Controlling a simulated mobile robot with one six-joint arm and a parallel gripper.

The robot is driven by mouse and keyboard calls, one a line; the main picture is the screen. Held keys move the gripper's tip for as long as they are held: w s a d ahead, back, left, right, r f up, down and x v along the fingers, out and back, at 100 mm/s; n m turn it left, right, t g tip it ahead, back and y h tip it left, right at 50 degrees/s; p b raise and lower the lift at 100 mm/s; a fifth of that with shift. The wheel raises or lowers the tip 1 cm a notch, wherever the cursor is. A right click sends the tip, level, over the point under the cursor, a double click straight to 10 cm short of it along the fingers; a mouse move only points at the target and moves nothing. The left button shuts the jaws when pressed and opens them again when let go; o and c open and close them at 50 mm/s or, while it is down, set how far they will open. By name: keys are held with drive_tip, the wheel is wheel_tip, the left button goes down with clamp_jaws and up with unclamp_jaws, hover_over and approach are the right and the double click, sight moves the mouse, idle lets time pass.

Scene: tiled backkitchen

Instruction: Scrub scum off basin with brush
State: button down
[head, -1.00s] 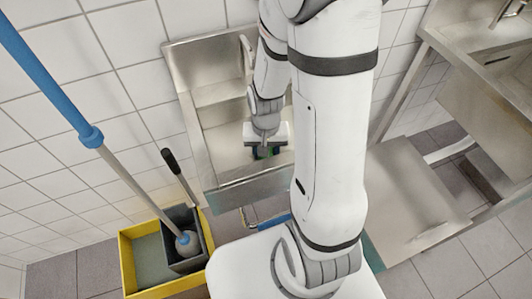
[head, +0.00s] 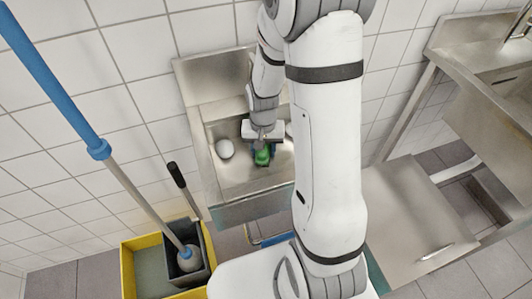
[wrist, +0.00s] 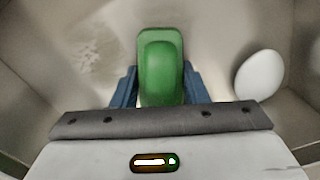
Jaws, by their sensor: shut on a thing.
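My gripper (wrist: 161,88) is shut on a green brush (wrist: 161,65), with blue fingers on both sides of it. In the head view, my gripper (head: 263,146) and the brush (head: 262,156) are down inside the steel basin (head: 230,173), over its floor. Whether the brush touches the floor I cannot tell. A pale, mottled scum patch (wrist: 90,60) lies on the basin surface at the left of the wrist view, apart from the brush. My arm hides part of the basin's right side in the head view.
A smooth white rounded object (wrist: 259,75) lies in the basin; it also shows in the head view (head: 224,149). A yellow bucket (head: 127,265) with a grey insert and a blue-handled mop (head: 98,148) stands at the left. A steel sink unit (head: 480,60) is at the right.

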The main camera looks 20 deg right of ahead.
sight(281, 162)
drive_tip(key=shift+d+r, duration=0.2)
drive_tip(key=shift+d, duration=0.95)
drive_tip(key=shift+s+f+b, duration=0.2)
drive_tip(key=shift+s+b, duration=0.05)
drive_tip(key=shift+s, duration=1.85)
drive_tip(key=shift+s+f+b, duration=0.15)
drive_tip(key=shift+s+b, duration=0.05)
drive_tip(key=shift+s, duration=1.9)
drive_tip(key=shift+s+d, duration=0.1)
drive_tip(key=shift+d, duration=0.85)
drive_tip(key=shift+w+r, duration=0.2)
drive_tip(key=shift+w, duration=2.15)
drive_tip(key=shift+w+f, duration=0.1)
drive_tip(key=shift+w, duration=1.9)
drive_tip(key=shift+r+p, duration=2.25)
drive_tip(key=shift+r, duration=0.75)
drive_tip(key=shift+w+r, duration=0.1)
